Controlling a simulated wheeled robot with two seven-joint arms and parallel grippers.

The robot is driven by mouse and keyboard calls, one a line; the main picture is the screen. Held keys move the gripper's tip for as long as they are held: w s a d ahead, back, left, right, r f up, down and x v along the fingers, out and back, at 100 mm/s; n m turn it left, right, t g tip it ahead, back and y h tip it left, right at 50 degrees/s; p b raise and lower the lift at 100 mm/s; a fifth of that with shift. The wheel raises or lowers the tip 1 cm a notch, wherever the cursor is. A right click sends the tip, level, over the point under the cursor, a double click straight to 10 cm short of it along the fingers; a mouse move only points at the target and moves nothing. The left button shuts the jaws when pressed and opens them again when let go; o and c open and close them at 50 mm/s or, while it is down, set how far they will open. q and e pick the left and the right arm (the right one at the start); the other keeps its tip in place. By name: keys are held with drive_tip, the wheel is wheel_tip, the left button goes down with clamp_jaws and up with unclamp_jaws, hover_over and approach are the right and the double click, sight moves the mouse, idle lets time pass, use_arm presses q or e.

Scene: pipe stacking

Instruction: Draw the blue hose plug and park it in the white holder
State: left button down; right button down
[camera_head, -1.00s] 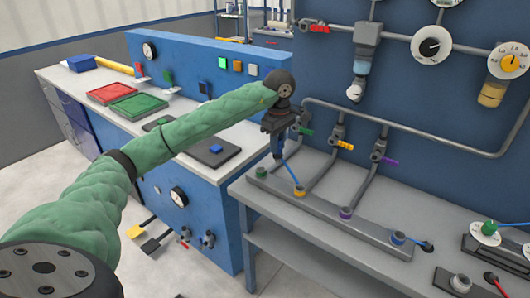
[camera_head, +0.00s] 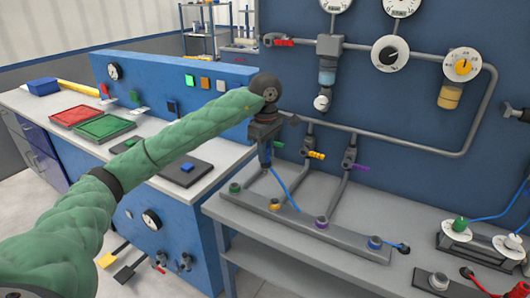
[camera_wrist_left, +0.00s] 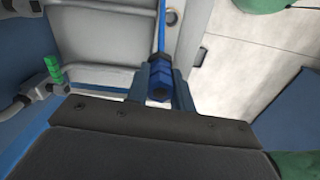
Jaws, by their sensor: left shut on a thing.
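My left gripper (camera_head: 265,158) is shut on the blue hose plug (camera_wrist_left: 158,82), which sits between the fingers in the left wrist view. A thin blue hose (camera_head: 285,188) runs from the gripper down towards the grey socket rail (camera_head: 330,238) in the head view; the same hose (camera_wrist_left: 162,30) leaves the plug at the top of the wrist view. The gripper is above the rail's far left end. Small white stands (camera_head: 138,106) are on the left bench; I cannot tell which one is the holder. My right gripper is out of view.
The rail has several coloured sockets, including a purple one (camera_head: 321,222). Valves with a yellow handle (camera_head: 316,155) and a purple handle (camera_head: 361,167) stand close to the gripper's right. A red tray (camera_head: 75,116) and green tray (camera_head: 104,129) lie on the left bench.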

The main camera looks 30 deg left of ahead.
use_arm(q)
drive_tip(key=shift+r+p, duration=2)
drive_tip(key=shift+r, duration=1.95)
